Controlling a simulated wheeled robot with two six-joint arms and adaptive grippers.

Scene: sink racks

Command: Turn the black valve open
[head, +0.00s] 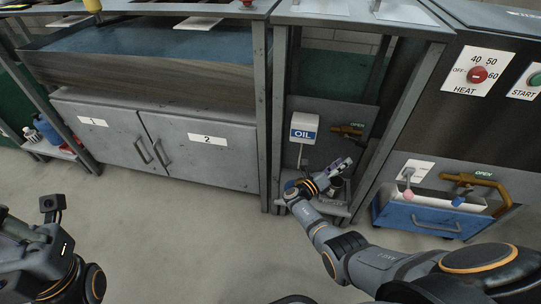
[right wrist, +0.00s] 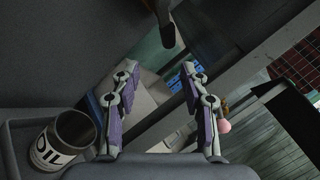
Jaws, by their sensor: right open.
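My right gripper (head: 341,166) reaches into the bay, below the pipe. Its two fingers (right wrist: 159,68) are spread and empty. My left arm shows at the lower left of the head view, but its fingers are not visible.
An OIL box (head: 304,128) hangs left of the pipe. An OIL can (right wrist: 62,148) stands close beside my right gripper. Metal posts (head: 279,110) frame the narrow bay. A blue drawer (head: 420,217) stands to the right. The floor (head: 190,225) in front is clear.

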